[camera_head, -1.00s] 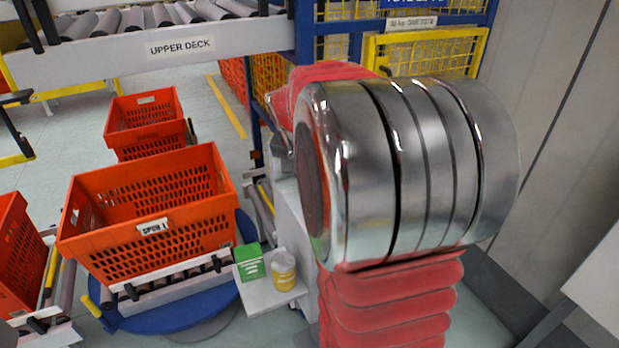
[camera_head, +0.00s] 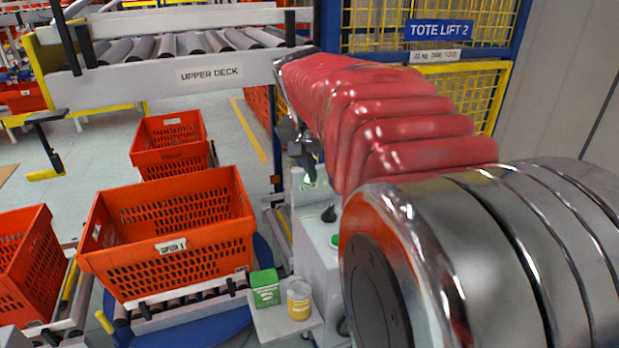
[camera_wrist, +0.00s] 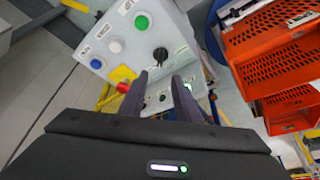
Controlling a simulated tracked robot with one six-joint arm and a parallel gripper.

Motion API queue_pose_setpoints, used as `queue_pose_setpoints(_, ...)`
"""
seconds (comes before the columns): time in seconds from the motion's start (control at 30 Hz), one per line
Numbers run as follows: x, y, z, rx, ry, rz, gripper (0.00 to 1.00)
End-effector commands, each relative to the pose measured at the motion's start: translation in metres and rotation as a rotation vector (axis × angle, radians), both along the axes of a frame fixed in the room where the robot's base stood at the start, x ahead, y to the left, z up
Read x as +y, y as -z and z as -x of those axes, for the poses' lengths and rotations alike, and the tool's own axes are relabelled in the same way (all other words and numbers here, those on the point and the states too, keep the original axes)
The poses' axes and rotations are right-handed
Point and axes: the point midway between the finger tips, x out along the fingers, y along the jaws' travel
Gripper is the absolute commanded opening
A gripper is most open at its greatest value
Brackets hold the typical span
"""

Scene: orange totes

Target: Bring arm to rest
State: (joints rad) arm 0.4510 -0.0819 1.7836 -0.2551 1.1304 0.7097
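My arm, with its red ribbed sleeve and polished metal joint, fills the right of the head view and reaches away toward the middle. My gripper (camera_wrist: 158,75) shows in the wrist view with two dark fingers apart and nothing between them. Behind the fingers is a light grey control box (camera_wrist: 120,45) with green, white, blue and red buttons and a black knob. The fingers appear apart from the box, though the exact distance is hard to tell. In the head view my gripper (camera_head: 304,150) is small and partly hidden, above the control box (camera_head: 318,240).
An orange tote (camera_head: 170,265) sits on a roller stand over a blue round base, with other orange totes behind and left. A green box (camera_head: 264,288) and yellow can (camera_head: 299,300) stand on a small shelf. The upper deck (camera_head: 150,78) and yellow mesh fence (camera_head: 484,95) lie behind.

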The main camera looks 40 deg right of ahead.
Motion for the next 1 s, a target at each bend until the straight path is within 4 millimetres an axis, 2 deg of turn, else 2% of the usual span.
queue_pose_setpoints(0.57,0.000,0.000,0.000,0.002,-0.006,0.001,0.30)
queue_pose_setpoints(0.77,0.001,0.001,-0.003,0.016,-0.080,0.014,0.30)
queue_pose_setpoints(0.87,0.006,0.015,-0.002,0.041,-0.147,0.005,0.30)
queue_pose_setpoints(1.0,0.023,0.035,0.008,0.069,-0.262,-0.008,0.30)
